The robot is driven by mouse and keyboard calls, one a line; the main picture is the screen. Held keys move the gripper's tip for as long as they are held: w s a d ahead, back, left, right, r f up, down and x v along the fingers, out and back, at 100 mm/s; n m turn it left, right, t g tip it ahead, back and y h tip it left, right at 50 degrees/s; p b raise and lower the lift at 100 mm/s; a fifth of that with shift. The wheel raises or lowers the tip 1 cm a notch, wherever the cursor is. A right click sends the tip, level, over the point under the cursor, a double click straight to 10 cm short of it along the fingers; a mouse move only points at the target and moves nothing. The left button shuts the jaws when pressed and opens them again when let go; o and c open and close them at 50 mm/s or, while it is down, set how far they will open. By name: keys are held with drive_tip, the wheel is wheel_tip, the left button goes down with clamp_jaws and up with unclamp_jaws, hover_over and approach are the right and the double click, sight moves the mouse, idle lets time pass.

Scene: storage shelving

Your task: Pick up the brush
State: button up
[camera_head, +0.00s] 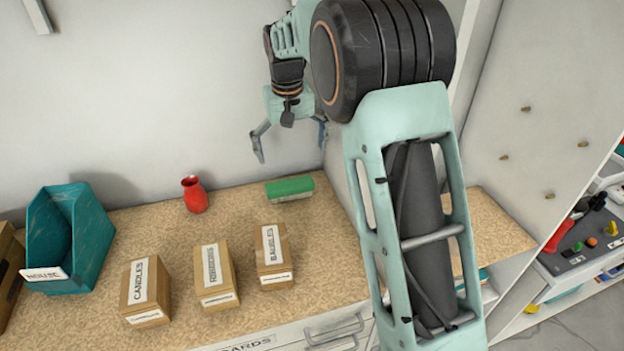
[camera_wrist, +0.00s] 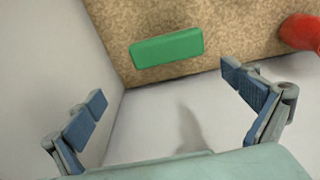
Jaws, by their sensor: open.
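The brush looks like the green block-shaped thing (camera_head: 290,188) with a pale underside, lying on the speckled counter close to the back wall and the side panel. In the wrist view the same green brush (camera_wrist: 167,48) shows its flat green top, above the gap between the fingers. My gripper (camera_head: 289,139) is above and behind the brush in the head view, near the back wall. Its blue-padded fingers (camera_wrist: 168,108) are spread wide with nothing between them. The gripper is apart from the brush.
A red vase (camera_head: 194,195) stands left of the brush. Small boxes labelled candles (camera_head: 146,290), ribbons (camera_head: 216,277) and baubles (camera_head: 273,256) stand in front. A teal bin (camera_head: 90,238) is at left. A pale side panel (camera_head: 352,200) borders the brush on the right.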

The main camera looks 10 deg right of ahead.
hover_over(290, 183)
wheel_tip(290, 183, down, 5)
drive_tip(key=shift+s+f, duration=0.1)
drive_tip(key=shift+f+p, duration=0.5)
drive_tip(key=shift+f, duration=2.55)
drive_tip(key=shift+c, duration=0.4)
drive_tip(key=c, duration=0.8)
